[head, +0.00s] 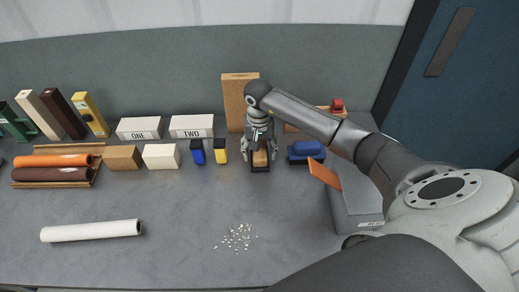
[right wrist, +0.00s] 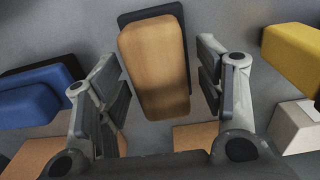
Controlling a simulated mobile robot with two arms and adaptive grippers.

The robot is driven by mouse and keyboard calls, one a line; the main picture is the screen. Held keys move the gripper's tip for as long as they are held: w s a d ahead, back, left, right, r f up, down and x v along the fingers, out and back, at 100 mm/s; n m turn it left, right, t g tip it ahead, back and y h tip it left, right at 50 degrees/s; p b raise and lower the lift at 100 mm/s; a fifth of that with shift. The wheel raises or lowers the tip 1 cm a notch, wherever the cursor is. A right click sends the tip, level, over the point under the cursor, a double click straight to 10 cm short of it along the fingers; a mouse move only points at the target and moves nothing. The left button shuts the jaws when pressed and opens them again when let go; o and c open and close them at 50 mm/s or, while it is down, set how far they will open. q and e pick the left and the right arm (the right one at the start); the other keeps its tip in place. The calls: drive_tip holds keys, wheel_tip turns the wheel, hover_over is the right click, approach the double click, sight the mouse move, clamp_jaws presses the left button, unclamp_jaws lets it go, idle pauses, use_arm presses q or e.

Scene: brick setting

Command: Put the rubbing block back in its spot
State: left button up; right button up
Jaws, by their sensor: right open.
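The rubbing block, a tan wooden block (head: 260,159) with a dark layer under it, stands on the bench below my right gripper (head: 259,153). In the right wrist view the block (right wrist: 155,65) lies between the two fingers of the right gripper (right wrist: 160,85), tilted slightly. The fingers are open, one on each side, with a visible gap on both sides. I cannot tell whether the dark layer is part of the block or a pad beneath it. My left gripper is not in view.
A yellow-and-black block (head: 220,151) and a blue-and-black one (head: 197,152) stand close left. A blue object (head: 306,150) sits close right. A tall wooden board (head: 236,98) stands behind. A white roll (head: 91,231) and white crumbs (head: 236,237) lie in front on the mostly clear bench.

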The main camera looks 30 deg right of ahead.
drive_tip(key=shift+r, duration=0.1)
drive_tip(key=shift+r, duration=0.2)
wheel_tip(320, 180, up, 12)
drive_tip(key=b, duration=0.2)
drive_tip(key=shift+f+b, duration=0.15)
drive_tip(key=shift+b, duration=0.2)
drive_tip(key=shift+a, duration=0.1)
